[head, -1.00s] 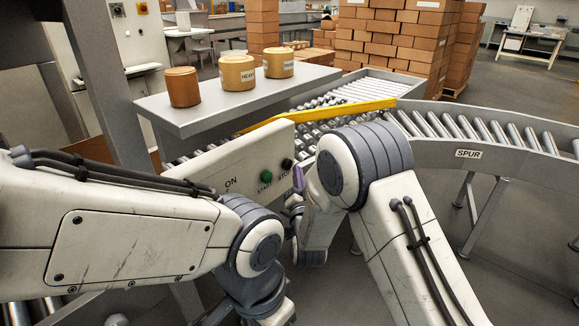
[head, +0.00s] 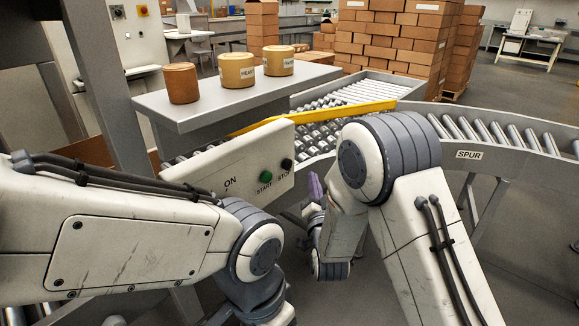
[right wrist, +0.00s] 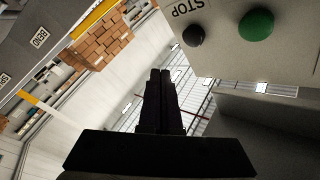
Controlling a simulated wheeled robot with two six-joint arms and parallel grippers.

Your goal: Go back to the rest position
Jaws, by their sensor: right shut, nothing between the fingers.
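My right gripper (head: 314,190) is below and right of the pale control panel (head: 225,178), partly hidden by my right arm. In the right wrist view its dark fingers (right wrist: 160,80) are together with nothing between them. They are apart from the panel, which carries a green START button (head: 266,176) and a black STOP button (head: 287,164). The green button (right wrist: 257,23) and black button (right wrist: 193,36) also show in the wrist view. My left arm comes in from the left, and its gripper is out of view below.
Several drums stand on the grey shelf (head: 200,112), among them a brown one (head: 182,84). A yellow guide bar (head: 320,114) crosses the roller conveyor. The SPUR conveyor (head: 500,150) curves to the right. Stacked cartons (head: 390,45) stand behind. Open floor lies at the lower right.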

